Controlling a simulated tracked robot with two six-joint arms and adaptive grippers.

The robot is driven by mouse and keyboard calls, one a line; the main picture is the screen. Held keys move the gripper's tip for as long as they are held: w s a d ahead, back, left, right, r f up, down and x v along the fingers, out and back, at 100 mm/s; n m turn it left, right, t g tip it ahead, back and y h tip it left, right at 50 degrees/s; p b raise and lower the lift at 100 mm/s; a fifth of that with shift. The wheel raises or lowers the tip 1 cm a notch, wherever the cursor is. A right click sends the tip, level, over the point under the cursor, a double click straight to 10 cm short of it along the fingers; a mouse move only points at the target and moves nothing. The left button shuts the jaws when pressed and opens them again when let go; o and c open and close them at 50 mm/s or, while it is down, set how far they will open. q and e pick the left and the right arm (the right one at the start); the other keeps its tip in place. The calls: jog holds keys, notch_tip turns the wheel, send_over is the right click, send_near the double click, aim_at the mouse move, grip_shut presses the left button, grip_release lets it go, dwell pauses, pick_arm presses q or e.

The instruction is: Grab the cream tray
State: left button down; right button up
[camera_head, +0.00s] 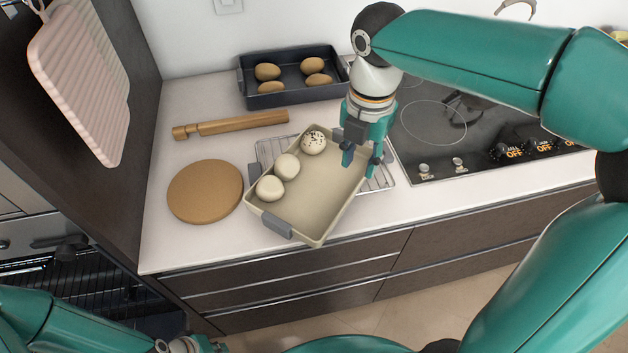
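The cream tray (317,207) sits at the middle of the counter, turned at an angle over a wire rack. Its near corner reaches the counter's front edge. Three pale round buns, one speckled (313,142), lie along its left side. A grey handle (277,225) shows on its near left side. My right gripper (362,162) points down at the tray's far right corner, one finger over the inside and one outside the rim. Its fingers are apart; contact with the rim cannot be told. My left gripper (192,345) is low at the bottom edge, mostly cut off.
A dark tray (262,96) with several brown buns stands behind. A rolling pin (230,124) and a round wooden board (205,191) lie left. The wire rack (381,180) shows under the cream tray. A cooktop (470,130) is right; a dark tall cabinet stands left.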

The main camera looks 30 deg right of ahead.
aim_at(353, 193)
notch_tip(353, 193, down, 10)
jog(key=shift+a+f, duration=0.1)
jog(key=shift+a, duration=0.05)
dwell(0.4)
grip_shut()
